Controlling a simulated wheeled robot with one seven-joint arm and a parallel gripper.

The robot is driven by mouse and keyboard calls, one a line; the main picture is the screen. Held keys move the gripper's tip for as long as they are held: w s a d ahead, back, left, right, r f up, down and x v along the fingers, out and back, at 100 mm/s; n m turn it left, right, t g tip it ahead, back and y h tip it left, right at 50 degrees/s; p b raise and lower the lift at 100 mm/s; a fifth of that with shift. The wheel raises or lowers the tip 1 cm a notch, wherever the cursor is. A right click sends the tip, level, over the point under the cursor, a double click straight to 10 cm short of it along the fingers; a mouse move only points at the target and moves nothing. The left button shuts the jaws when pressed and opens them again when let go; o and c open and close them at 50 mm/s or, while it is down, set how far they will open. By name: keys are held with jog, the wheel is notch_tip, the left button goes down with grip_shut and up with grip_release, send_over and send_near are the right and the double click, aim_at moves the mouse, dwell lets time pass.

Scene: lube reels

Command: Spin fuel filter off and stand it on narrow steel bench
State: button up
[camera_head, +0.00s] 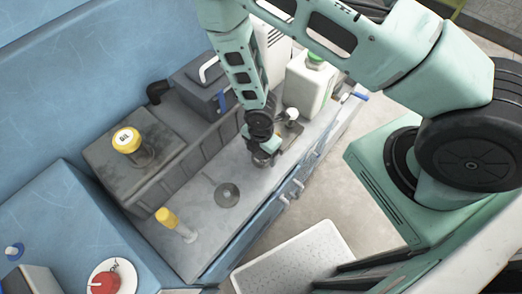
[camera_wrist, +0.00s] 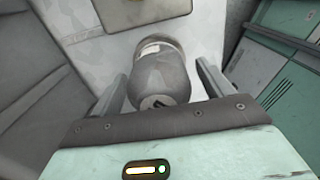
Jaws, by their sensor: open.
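The fuel filter, a grey rounded canister (camera_wrist: 160,75) with a pale band at its far end, lies between the fingers of my gripper (camera_wrist: 162,70) in the wrist view. The fingers stand apart on either side of it, with a gap visible on the right; contact on the left is unclear. In the head view my gripper (camera_head: 264,154) is low over the grey worktop, and the filter is mostly hidden by it. A pale, flat rectangular surface (camera_head: 295,264) at the bottom may be the narrow steel bench; I cannot be sure.
A white jug with a green cap (camera_head: 309,85) stands close behind my gripper. A grey box with a yellow OIL cap (camera_head: 128,141), a yellow-topped dipstick or tube (camera_head: 168,218) and a round disc (camera_head: 227,195) are to the left. A red knob (camera_head: 104,283) is at lower left.

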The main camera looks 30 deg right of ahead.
jog(key=c, duration=1.2)
jog(key=n, duration=0.5)
jog(key=shift+s+n+b, duration=0.1)
jog(key=shift+n+b, duration=0.2)
jog(key=shift+n, duration=0.5)
jog(key=n, duration=0.3)
jog(key=shift+d+n+b, duration=0.15)
jog(key=shift+n+b, duration=0.15)
jog(key=shift+n, duration=0.1)
